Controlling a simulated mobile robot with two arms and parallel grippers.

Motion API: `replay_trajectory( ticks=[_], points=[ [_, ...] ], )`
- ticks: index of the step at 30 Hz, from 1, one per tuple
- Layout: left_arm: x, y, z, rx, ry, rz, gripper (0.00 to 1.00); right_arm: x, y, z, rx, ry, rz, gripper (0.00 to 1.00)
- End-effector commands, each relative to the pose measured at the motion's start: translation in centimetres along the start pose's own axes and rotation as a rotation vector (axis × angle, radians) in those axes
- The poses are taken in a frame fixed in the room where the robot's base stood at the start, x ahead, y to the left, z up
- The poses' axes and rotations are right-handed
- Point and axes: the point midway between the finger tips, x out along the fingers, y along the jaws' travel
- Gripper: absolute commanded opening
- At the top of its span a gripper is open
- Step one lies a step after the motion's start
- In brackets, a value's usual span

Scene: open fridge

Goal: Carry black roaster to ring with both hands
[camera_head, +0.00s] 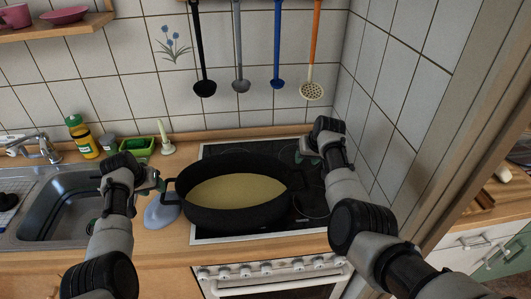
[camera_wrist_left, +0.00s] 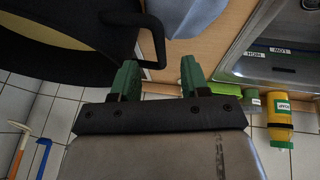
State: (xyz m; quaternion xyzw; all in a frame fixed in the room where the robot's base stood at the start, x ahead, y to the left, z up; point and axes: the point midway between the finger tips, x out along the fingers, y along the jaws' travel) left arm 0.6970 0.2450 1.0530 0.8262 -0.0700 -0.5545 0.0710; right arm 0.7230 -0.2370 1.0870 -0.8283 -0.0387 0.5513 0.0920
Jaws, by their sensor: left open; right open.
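The black roaster (camera_head: 235,215), a wide pan with a yellowish inside, sits on the black glass cooktop (camera_head: 308,222). Thin ring outlines of the cooktop show to its right; the pan covers other parts. My left gripper (camera_head: 160,184) is open at the roaster's left handle. In the left wrist view the roaster's black handle (camera_wrist_left: 159,42) reaches down toward the gap between the open green fingers (camera_wrist_left: 160,78); I cannot tell whether they touch it. My right gripper (camera_head: 310,160) is open and empty near the roaster's right rim; its fingers are partly hidden by the wrist.
A bluish-grey rounded item (camera_head: 162,214) lies just left of the roaster. A sink (camera_head: 60,205), a yellow bottle (camera_head: 83,138) and a green box (camera_head: 137,146) stand further left. Ladles hang on the tiled wall behind. A wooden upright (camera_head: 470,120) bounds the right side.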

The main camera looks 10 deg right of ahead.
Motion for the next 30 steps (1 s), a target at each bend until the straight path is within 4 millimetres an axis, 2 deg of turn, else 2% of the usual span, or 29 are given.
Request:
replay_trajectory(
  ticks=[11, 20, 30],
  points=[
    [-0.6, -0.5, -0.1, -0.001, 0.000, -0.001, 0.45, -0.6, -0.1, -0.3, 0.000, 0.000, 0.000, 0.45],
    [-2.2, -2.0, -0.2, -0.001, 0.000, -0.001, 0.45, -2.1, -0.5, -0.9, 0.000, 0.000, 0.000, 0.45],
    [-3.6, -3.7, -0.1, -0.002, 0.000, -0.001, 0.45, -2.5, -0.6, -1.0, 0.000, 0.000, 0.000, 0.45]
  ],
)
